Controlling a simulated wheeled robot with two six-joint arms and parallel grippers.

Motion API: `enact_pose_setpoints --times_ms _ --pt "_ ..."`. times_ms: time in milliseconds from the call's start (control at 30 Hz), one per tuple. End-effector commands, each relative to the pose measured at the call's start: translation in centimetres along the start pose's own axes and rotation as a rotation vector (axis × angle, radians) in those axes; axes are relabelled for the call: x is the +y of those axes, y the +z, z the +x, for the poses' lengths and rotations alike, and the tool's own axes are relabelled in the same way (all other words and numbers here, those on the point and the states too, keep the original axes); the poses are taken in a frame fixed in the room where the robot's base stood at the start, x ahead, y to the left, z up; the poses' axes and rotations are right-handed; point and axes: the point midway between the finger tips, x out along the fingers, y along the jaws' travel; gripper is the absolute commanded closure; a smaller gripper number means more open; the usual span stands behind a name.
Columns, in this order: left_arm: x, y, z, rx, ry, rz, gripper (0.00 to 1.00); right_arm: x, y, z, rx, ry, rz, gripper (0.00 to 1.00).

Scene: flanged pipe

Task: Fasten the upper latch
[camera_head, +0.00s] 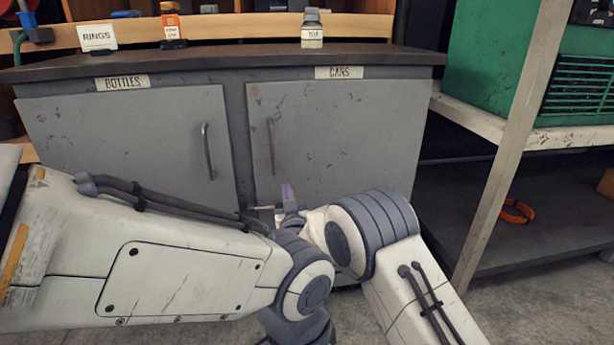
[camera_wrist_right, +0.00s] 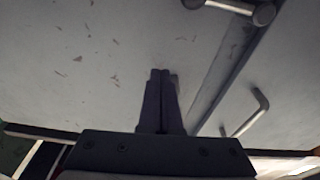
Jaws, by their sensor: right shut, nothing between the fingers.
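A short metal bar (camera_head: 262,207), apparently a latch, shows at the seam of the two grey cabinet doors, just left of my right gripper (camera_head: 288,194). In the right wrist view a metal bar with a round end (camera_wrist_right: 238,8) lies at the top edge, across the dark door gap. My right gripper's fingers (camera_wrist_right: 160,75) are together and empty in front of a door, apart from that bar. My arms hide the lower doors in the head view. I cannot tell whether the latch is fastened. My left gripper is not in view.
The left door has a handle (camera_head: 208,150) and the right door has another (camera_head: 271,145). A bottle (camera_head: 312,30) and an orange-and-white container (camera_head: 172,26) stand on the cabinet top. A shelf with a pale post (camera_head: 508,150) stands at right.

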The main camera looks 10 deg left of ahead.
Motion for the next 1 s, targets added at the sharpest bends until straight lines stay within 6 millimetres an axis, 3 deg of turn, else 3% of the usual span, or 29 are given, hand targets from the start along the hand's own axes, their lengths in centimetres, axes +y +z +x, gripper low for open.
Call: enact_pose_setpoints --times_ms 33,133,400,833,1000 --pt "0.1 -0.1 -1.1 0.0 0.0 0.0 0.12 1.2 -1.2 -0.5 -0.002 0.004 -0.001 1.0" --pt "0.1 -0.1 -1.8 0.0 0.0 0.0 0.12 2.8 -2.3 -1.4 -0.001 0.004 0.0 1.0" --pt "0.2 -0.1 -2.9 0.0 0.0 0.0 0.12 5.3 -3.8 -3.1 0.0 0.001 0.001 1.0" --pt "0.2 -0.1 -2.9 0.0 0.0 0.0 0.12 5.5 -4.0 -3.3 -0.001 0.0 0.001 1.0" --pt "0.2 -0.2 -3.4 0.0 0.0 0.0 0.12 4.8 -5.2 -3.9 -0.103 -0.038 0.017 1.0"
